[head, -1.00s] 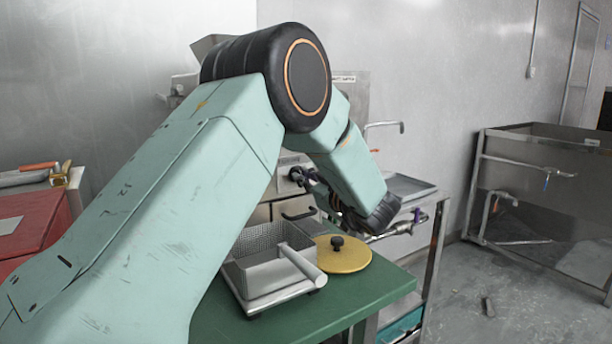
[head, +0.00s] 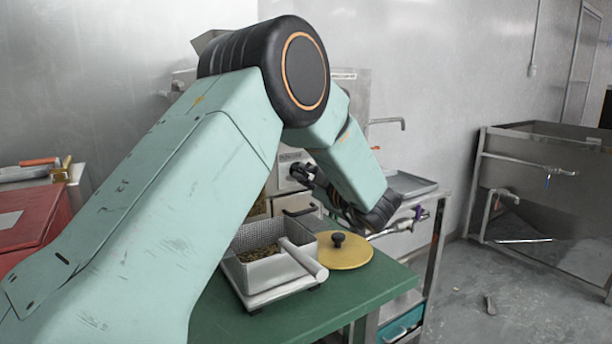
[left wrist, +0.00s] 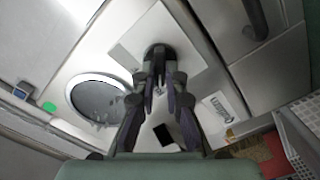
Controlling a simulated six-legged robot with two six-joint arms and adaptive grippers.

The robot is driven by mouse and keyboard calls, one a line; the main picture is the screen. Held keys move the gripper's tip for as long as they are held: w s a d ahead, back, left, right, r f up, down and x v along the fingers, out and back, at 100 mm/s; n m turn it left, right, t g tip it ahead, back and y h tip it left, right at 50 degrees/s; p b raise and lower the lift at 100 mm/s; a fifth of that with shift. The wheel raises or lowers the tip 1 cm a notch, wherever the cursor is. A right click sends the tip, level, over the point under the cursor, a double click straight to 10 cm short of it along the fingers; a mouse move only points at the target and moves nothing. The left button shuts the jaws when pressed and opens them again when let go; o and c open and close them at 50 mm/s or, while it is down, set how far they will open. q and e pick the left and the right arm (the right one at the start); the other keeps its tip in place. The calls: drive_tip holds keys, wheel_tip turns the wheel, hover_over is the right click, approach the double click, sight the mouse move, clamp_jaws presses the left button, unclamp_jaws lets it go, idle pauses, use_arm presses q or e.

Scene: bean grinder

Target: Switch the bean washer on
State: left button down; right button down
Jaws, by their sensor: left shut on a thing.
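A steel machine (head: 345,95) stands behind my left arm, which hides much of it. Its pale front panel (left wrist: 130,45) carries a dark knob (left wrist: 157,56), a round window (left wrist: 97,98) and a small green spot (left wrist: 49,106). I cannot read a label that tells whether this is the bean washer. My left gripper (left wrist: 158,76) is shut on the knob; in the head view the gripper (head: 303,173) is at the panel, partly behind my forearm. My right gripper is not in view.
A mesh basket (head: 285,268) holding greenish-brown bits and a yellow lid (head: 350,254) with a black knob are on a green table (head: 330,305). A red box (head: 30,225) is at left. A steel sink (head: 540,200) stands at right; the floor before it is mostly open.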

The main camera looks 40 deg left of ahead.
use_arm(q)
drive_tip(key=c, duration=1.4)
unclamp_jaws()
drive_tip(key=shift+d, duration=0.15)
drive_tip(key=v, duration=1.1)
drive_tip(key=shift+s+d, duration=0.2)
drive_tip(key=shift+d, duration=0.15)
